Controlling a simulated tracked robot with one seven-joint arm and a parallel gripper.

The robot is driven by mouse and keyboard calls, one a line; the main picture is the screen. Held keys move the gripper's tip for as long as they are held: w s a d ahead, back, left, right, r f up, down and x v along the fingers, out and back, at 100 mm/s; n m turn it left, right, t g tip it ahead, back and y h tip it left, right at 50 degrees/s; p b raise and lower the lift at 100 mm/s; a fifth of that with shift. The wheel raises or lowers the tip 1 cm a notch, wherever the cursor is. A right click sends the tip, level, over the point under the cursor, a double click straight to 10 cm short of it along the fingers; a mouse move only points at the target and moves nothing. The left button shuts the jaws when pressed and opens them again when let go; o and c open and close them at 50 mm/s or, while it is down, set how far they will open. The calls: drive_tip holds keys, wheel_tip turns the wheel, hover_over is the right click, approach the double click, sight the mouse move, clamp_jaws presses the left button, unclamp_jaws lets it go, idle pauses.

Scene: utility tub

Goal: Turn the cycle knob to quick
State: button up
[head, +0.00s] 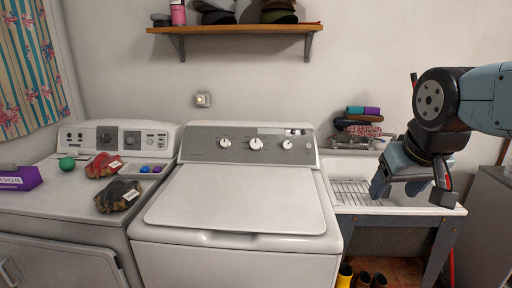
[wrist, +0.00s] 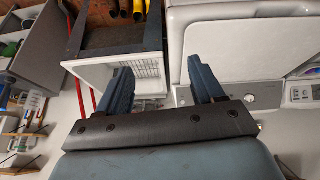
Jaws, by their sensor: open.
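The washer (head: 240,200) stands in the middle of the head view, its lid shut. My gripper (head: 408,192) is open and empty, in front of the utility tub to the right of the washer. In the wrist view my gripper (wrist: 161,90) shows two spread fingers, with the washer (wrist: 245,40) beyond the right one.
The utility tub (head: 440,209) with a wire rack (head: 352,192) and folded cloths (head: 360,122) stands right of the washer. The dryer (head: 60,205) at left holds gloves (head: 119,195) and a green ball (head: 67,163). A wooden shelf (head: 235,29) hangs above. The washer lid is clear.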

drive_tip(key=shift+o, duration=1)
drive_tip(key=w+d+f+n+g+h, duration=0.1)
drive_tip(key=w+d+f+n+h, duration=0.1)
drive_tip(key=w, duration=0.6)
drive_tip(key=shift+d+n, duration=0.5)
drive_tip(key=w+a+f+n+t+h, duration=0.1)
drive_tip(key=w+a+f+n+h, duration=0.15)
drive_tip(key=w, duration=0.45)
drive_tip(key=w+a+f+n+t+h, duration=0.15)
drive_tip(key=w+n, duration=0.25)
drive_tip(key=w, duration=0.4)
drive_tip(key=w+a+f+n+h, duration=0.1)
drive_tip(key=w+f+n+h, duration=0.15)
drive_tip(key=w, duration=0.45)
drive_tip(key=n+t+y, duration=0.5)
drive_tip(key=n+t, duration=0.6)
drive_tip(key=n, duration=0.8)
approach(255, 144)
drive_tip(key=v, duration=0.5)
drive_tip(key=shift+s+d+r, duration=0.1)
drive_tip(key=shift+s+d, duration=0.1)
drive_tip(key=shift+d, duration=0.05)
drive_tip(key=shift+w+a+y, duration=0.15)
drive_tip(key=shift+y, duration=0.1)
drive_tip(key=w+d, duration=0.1)
drive_tip(key=w, duration=0.7)
drive_tip(key=w+d, duration=0.1)
drive_tip(key=w, duration=0.4)
drive_tip(key=shift+w+d, duration=0.1)
drive_tip(key=shift+d, duration=0.25)
